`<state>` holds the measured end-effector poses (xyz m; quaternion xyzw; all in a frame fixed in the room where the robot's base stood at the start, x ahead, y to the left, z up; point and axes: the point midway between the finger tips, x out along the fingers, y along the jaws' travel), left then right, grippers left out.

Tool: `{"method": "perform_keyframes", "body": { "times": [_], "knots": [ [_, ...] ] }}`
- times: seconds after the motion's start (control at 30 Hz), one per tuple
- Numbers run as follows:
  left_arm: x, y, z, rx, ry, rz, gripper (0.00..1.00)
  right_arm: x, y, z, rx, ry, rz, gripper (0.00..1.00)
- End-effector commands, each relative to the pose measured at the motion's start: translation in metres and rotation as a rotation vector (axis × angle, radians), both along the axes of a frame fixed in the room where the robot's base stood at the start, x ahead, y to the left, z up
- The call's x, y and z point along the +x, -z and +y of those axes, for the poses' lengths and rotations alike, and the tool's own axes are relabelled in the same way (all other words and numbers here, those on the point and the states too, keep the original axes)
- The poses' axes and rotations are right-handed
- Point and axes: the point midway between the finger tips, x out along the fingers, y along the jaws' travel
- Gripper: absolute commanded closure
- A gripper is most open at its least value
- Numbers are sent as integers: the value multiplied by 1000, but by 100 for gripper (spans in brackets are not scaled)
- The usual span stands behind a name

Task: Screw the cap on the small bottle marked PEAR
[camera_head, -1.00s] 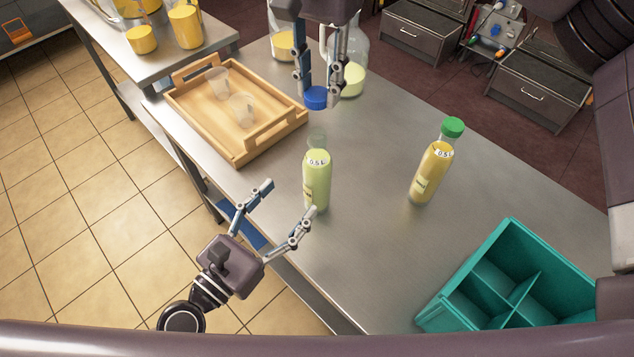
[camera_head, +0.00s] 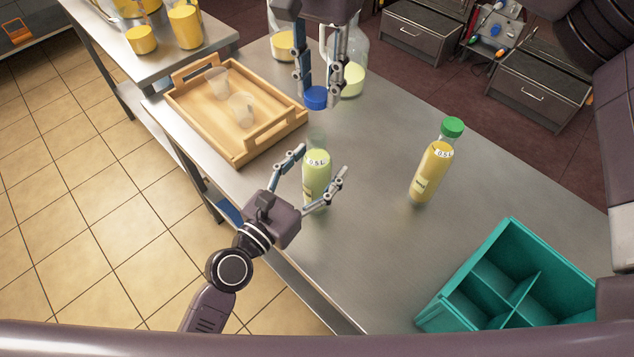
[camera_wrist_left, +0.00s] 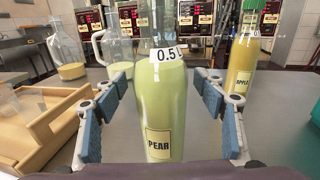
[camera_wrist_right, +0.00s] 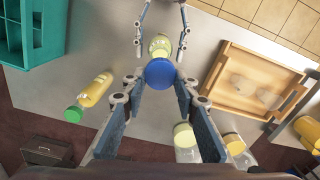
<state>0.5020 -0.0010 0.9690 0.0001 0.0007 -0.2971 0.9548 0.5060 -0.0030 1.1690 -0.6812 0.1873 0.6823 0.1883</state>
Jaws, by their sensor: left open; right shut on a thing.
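The PEAR bottle (camera_head: 317,178), filled with pale green liquid, stands upright and uncapped on the metal table; its label faces me in the left wrist view (camera_wrist_left: 164,120). My left gripper (camera_head: 320,166) is open, with its fingers on either side of the bottle; in the left wrist view gaps show between both pads and the glass. My right gripper (camera_head: 319,93) is shut on a blue cap (camera_head: 316,98), held in the air above and beyond the bottle. The cap also shows between the fingers in the right wrist view (camera_wrist_right: 160,73), partly covering the bottle (camera_wrist_right: 160,46).
The APPLE bottle (camera_head: 432,172), yellow with a green cap, stands to the right. A wooden tray (camera_head: 239,153) with two clear cups is at the left. A teal divided crate (camera_head: 512,240) sits at the lower right. Glass jugs (camera_head: 352,78) stand behind my right gripper.

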Motion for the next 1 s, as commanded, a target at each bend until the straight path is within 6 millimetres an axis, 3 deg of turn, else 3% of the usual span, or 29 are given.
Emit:
{"method": "perform_keyframes", "body": {
  "times": [0.33, 0.9, 1.0],
  "knots": [
    [2, 0, -2, 0, 1, 0, 36, 0, 0, 0, 0, 0, 0, 80],
    [2, 0, -2, 0, 0, 0, 98, 0, 0, 0, 0, 0, 0, 80],
    [2, 0, -2, 0, 0, 0, 100, 0, 2, 0, -1, 0, 1, 80]
  ]
}}
